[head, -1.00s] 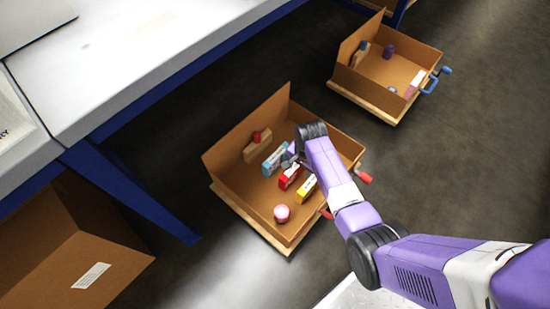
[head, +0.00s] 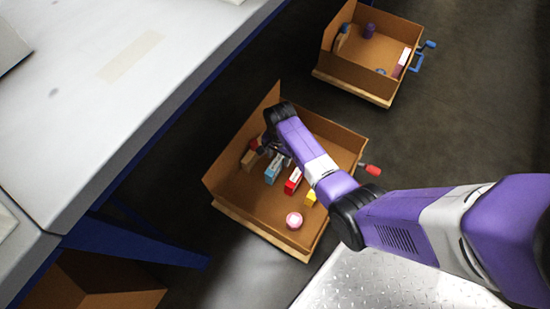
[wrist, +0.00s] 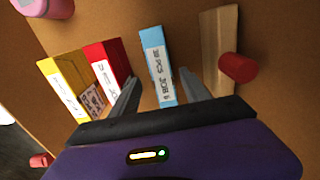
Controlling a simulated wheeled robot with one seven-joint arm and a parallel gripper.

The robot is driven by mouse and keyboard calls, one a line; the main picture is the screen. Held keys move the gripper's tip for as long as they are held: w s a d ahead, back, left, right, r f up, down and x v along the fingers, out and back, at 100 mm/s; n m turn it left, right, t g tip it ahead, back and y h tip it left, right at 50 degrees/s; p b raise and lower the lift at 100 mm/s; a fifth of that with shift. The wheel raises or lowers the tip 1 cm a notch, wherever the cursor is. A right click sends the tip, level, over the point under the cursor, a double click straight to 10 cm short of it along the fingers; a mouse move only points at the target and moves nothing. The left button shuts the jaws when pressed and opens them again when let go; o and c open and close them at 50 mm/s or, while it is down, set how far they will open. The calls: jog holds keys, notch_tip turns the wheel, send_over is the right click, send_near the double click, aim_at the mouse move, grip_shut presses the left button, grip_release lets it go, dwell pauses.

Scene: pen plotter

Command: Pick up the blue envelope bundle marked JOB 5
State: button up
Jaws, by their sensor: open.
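The blue envelope bundle (head: 272,172) stands in the nearer open cardboard box (head: 255,213), between a red bundle (head: 293,181) and a wooden block. In the wrist view the blue bundle (wrist: 156,62) has a white label that seems to read JOB 5. My gripper (head: 274,148) is over the box beside the blue bundle, partly hidden by my arm. In the wrist view my gripper (wrist: 160,78) is open, with one finger on each side of the blue bundle's near end. I cannot tell whether either finger touches it.
A yellow bundle (wrist: 63,86) stands beyond the red one. The wooden block (wrist: 219,45) with a red knob (wrist: 238,68) is close to the right finger. A pink round item (head: 294,220) sits near the box's front. Another box (head: 362,78) stands behind.

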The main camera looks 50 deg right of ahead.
jog(key=shift+w+a+f+b, duration=0.1)
jog(key=shift+f+b, duration=0.95)
jog(key=shift+f, duration=0.5)
jog(key=shift+w+f+b, duration=0.1)
jog(key=shift+f+b, duration=0.9)
jog(key=shift+f, duration=0.5)
grip_shut()
